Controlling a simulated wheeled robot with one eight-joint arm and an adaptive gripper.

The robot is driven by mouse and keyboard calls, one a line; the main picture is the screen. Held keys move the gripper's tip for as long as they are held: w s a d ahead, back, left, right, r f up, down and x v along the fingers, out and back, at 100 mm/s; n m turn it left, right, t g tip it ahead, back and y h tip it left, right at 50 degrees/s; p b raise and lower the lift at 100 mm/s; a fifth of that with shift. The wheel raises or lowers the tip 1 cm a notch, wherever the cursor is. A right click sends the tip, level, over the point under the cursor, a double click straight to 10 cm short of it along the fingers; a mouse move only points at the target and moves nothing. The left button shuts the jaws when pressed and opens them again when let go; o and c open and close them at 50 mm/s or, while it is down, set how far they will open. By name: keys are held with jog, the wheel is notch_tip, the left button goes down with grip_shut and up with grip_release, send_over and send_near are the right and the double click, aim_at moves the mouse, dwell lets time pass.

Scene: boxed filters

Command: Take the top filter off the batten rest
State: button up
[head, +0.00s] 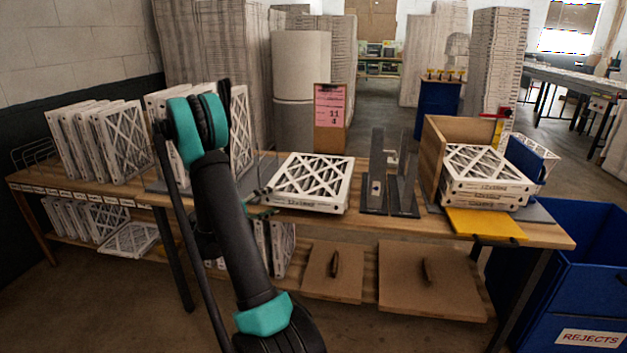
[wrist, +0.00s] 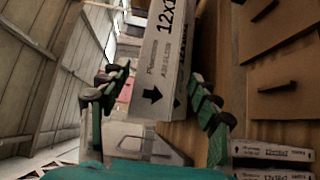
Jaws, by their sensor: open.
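A white pleated filter (head: 310,182) with a lattice face lies flat on the wooden bench, left of the dark upright stand. Its labelled edge faces me. What it rests on is mostly hidden, and I cannot make out battens under it. My gripper (head: 262,201) is at the filter's left front corner, partly hidden by my arm. In the wrist view the gripper (wrist: 158,105) is open, its fingers on either side of the filter's labelled edge (wrist: 163,65). The filter lies ahead of and between the fingers, and I cannot tell whether they touch it.
A filter stack (head: 488,185) sits by a wooden box at right, behind a yellow plate (head: 485,224). The dark stand (head: 390,185) is close to the filter's right. Standing filters (head: 100,140) fill the bench's left. A blue rejects bin (head: 570,280) is at front right.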

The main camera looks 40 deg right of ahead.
jog(key=shift+w+d+r, duration=0.1)
jog(key=shift+d, duration=1.35)
jog(key=shift+d+r, duration=0.1)
jog(key=shift+d, duration=1.35)
jog(key=shift+c, duration=0.5)
jog(key=c, duration=1.3)
jog(key=shift+o, duration=0.2)
jog(key=shift+r, duration=0.1)
